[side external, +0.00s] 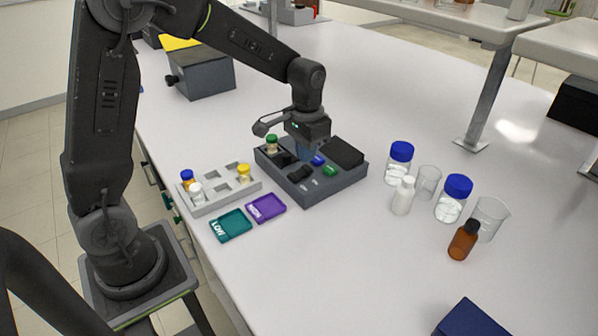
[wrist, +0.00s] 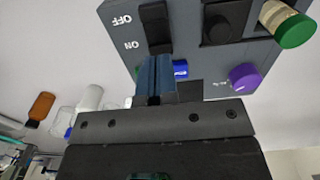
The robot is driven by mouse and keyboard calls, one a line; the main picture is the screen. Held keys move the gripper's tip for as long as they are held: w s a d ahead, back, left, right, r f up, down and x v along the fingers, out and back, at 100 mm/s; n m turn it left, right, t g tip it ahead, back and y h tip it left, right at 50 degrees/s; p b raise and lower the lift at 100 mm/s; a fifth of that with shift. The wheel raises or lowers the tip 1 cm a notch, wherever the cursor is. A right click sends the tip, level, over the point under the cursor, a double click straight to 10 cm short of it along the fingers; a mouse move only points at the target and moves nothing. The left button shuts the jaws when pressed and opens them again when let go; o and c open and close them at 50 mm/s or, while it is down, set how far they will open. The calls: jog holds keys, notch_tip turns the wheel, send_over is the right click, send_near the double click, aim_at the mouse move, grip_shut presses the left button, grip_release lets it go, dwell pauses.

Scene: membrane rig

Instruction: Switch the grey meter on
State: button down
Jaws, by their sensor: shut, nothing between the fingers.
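The grey meter (side external: 325,188) is a flat box on the white bench, with a black panel (side external: 343,152) on top. Its black switch (wrist: 155,28) lies beside the OFF and ON labels in the wrist view; I cannot tell which way it is set. A blue button (wrist: 180,69), a green button (wrist: 140,70) and a purple knob (wrist: 243,77) are also on it. My gripper (side external: 306,155) is shut and empty, pointing down over the meter.
A green-capped vial (side external: 271,143) stands in the meter's left part. A grey rack (side external: 215,200) with capped vials and teal (side external: 231,225) and purple (side external: 265,207) trays lie to the left. Bottles and beakers, including a brown bottle (side external: 463,241), stand right. A dark box (side external: 205,77) is behind.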

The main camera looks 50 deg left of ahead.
aim_at(306, 168)
jog(key=shift+f, duration=1.35)
dwell(0.7)
jog(key=shift+r, duration=3.55)
jog(key=shift+s+r, duration=0.1)
jog(key=shift+r, duration=0.05)
jog(key=s+d+r+t, duration=0.2)
jog(key=s+r, duration=0.1)
jog(key=s, duration=0.7)
jog(key=s+d+r+t, duration=0.2)
jog(key=s+r+t, duration=0.1)
jog(key=s, duration=0.6)
jog(key=shift+s+d+r+t, duration=0.3)
jog(key=shift+s+d, duration=0.05)
